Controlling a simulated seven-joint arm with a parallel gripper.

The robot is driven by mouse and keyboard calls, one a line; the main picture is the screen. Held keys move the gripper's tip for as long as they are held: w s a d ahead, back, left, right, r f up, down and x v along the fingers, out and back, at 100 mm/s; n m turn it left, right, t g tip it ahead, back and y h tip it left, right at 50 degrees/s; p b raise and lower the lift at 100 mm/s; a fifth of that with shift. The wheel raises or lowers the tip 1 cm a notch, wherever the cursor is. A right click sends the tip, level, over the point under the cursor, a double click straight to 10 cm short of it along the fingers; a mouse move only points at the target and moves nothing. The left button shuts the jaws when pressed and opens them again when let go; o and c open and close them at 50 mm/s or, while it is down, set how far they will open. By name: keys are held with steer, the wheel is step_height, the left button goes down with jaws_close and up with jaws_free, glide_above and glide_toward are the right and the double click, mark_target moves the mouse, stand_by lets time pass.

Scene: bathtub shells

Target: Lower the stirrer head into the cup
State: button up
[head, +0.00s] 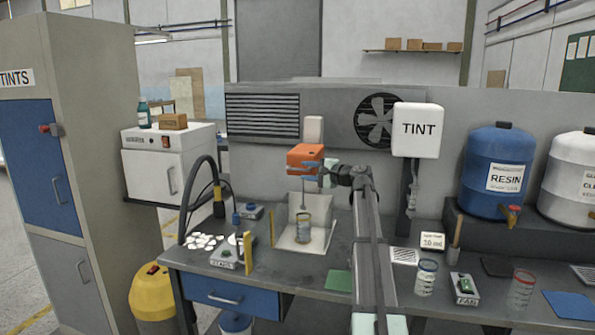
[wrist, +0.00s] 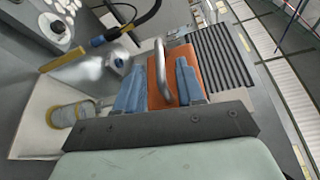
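The orange stirrer head (head: 303,154) is raised on its stand above the cup, with a thin shaft pointing down. The clear cup (head: 303,230) stands in a pale open bay (head: 287,238) below the head. In the wrist view the cup (wrist: 68,115) is at the left and the orange head (wrist: 158,82) is at the centre. My gripper (head: 311,173) is at the front of the head. In the wrist view its blue fingers (wrist: 160,84) are spread on either side of the head's grey handle (wrist: 163,66), with gaps showing. Whether the shaft tip enters the cup is unclear.
Yellow posts (head: 249,253) flank the bay. A black hose (head: 186,190) arches at the left, near white scraps (head: 203,241) and a small control box (head: 226,258). The white TINT box (head: 418,130) stands at the right, with cups and a fan switch (head: 463,289) on the bench.

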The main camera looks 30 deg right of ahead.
mark_target(300, 169)
steer(key=shift+x, duration=2.45)
jaws_close()
